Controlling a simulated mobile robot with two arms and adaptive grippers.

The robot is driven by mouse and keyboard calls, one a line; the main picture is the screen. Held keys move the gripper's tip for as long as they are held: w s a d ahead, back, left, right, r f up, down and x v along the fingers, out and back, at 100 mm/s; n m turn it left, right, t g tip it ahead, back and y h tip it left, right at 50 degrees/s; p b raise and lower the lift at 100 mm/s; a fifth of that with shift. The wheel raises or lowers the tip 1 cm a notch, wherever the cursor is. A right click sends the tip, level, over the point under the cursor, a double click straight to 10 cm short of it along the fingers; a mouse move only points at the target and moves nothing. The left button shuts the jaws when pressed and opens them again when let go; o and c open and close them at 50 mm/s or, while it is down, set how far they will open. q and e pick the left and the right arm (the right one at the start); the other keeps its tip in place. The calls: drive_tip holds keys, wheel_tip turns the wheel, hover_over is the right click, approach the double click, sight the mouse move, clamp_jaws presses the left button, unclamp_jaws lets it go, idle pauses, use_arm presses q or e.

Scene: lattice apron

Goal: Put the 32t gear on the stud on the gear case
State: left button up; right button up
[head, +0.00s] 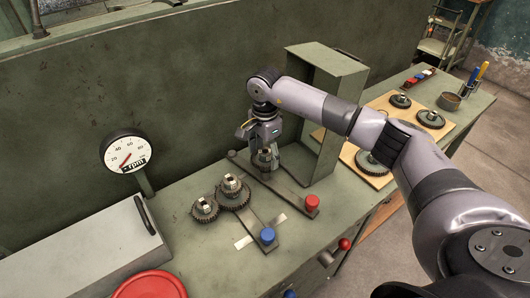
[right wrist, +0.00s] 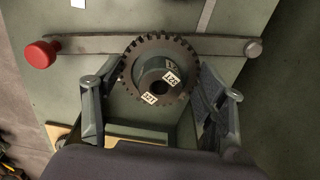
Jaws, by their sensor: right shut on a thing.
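The 32t gear (right wrist: 130,78) is a dark toothed wheel with a raised hub that carries white number labels. It shows between the fingers of my right gripper (right wrist: 162,90) in the right wrist view, and the gripper is shut on it. My left gripper is out of view.
Two gears with hubs (head: 233,197) (head: 204,210) stand side by side left of my gripper. A blue-knobbed lever (head: 255,223) lies near them. An rpm dial (head: 124,152) stands left. A green open-sided box (head: 327,110) stands close right. A wooden board (head: 448,127) holds more gears.

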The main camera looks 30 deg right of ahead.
drive_tip(key=shift+f+b, duration=0.1)
drive_tip(key=shift+b, duration=0.2)
idle(0.9)
drive_tip(key=shift+f+b, duration=1.05)
drive_tip(key=shift+b, duration=0.05)
idle(1.0)
drive_tip(key=shift+f, duration=0.3)
drive_tip(key=o, duration=1.9)
drive_tip(key=shift+c, duration=0.2)
drive_tip(key=shift+o, duration=0.2)
drive_tip(key=shift+f, duration=0.15)
